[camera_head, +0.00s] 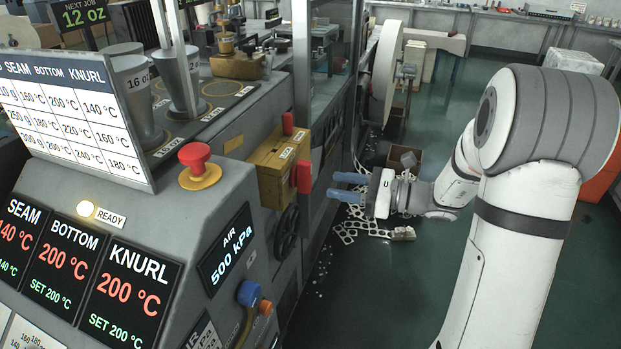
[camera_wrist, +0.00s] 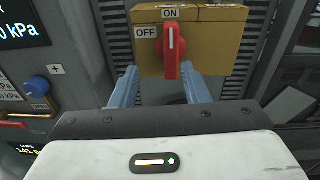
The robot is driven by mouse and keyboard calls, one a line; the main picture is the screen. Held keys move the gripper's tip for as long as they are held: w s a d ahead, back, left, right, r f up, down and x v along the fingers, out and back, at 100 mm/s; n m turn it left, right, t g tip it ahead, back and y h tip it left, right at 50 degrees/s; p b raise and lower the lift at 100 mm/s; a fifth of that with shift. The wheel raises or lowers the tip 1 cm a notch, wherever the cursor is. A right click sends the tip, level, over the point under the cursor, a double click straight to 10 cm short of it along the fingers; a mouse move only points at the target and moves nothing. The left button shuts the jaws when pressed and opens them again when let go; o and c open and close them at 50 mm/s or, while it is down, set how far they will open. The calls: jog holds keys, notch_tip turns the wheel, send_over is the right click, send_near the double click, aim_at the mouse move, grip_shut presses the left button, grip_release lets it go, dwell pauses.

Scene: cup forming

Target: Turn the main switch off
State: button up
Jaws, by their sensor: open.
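The main switch is a red rotary handle (camera_wrist: 171,52) on a yellow box (camera_wrist: 218,37). In the wrist view its white line stands upright, toward the ON label (camera_wrist: 170,13); the OFF label (camera_wrist: 146,32) is to its left. In the head view the red handle (camera_head: 303,176) sticks out from the right side of the yellow box (camera_head: 272,168). My gripper (camera_head: 349,187) is open, its blue fingers pointing at the handle with a gap between. In the wrist view the fingertips (camera_wrist: 160,86) lie either side of the handle's lower end.
A red mushroom button (camera_head: 195,155) sits on the console left of the box. A black handwheel (camera_head: 287,232) is below the box. A blue knob (camera_head: 248,293) is lower on the console. Scrap lies on the floor beyond my gripper; the green floor (camera_head: 390,290) nearer is clear.

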aim_at(311, 175)
jog(key=shift+m+t, duration=0.4)
jog(key=x, duration=0.3)
jog(key=w+p+x, duration=0.1)
jog(key=x, duration=0.3)
jog(key=shift+w+f, duration=0.1)
jog(key=shift+w, duration=0.2)
jog(key=shift+c, duration=0.2)
grip_shut()
